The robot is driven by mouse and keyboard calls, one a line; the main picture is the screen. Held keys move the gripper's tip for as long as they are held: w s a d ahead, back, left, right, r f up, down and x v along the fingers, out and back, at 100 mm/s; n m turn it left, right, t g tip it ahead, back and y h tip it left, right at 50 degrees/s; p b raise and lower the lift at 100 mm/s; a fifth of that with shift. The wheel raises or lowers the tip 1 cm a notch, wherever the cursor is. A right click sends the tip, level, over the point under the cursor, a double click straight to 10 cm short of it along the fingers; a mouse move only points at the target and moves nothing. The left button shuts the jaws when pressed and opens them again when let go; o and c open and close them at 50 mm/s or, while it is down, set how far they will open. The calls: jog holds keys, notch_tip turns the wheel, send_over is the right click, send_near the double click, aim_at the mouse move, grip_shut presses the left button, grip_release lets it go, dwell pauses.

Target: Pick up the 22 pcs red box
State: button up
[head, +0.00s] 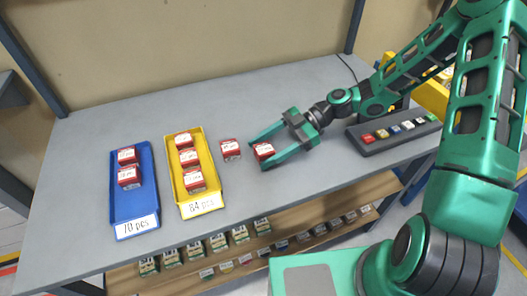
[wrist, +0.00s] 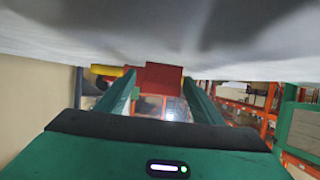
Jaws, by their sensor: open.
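Two loose small red boxes with white labels lie on the grey table, and the label print is too small to read. One red box (head: 263,151) is between the fingertips of my gripper (head: 258,153). The other red box (head: 230,149) lies just left of it, outside the fingers. My gripper is open and low over the table, its fingers pointing left, one on each side of the nearer box. In the wrist view, a red shape (wrist: 158,76) shows at the tips of the open fingers. I cannot tell whether the fingers touch it.
A yellow tray (head: 207,207) marked "84 pcs" holds 3 red boxes. A dark rack (head: 395,141) with several coloured items stands right of my gripper. A lower shelf (head: 242,257) holds rows of small boxes. The table behind the trays is clear.

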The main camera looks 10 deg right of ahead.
jog(key=shift+a, duration=0.15)
jog(key=c, duration=1.2)
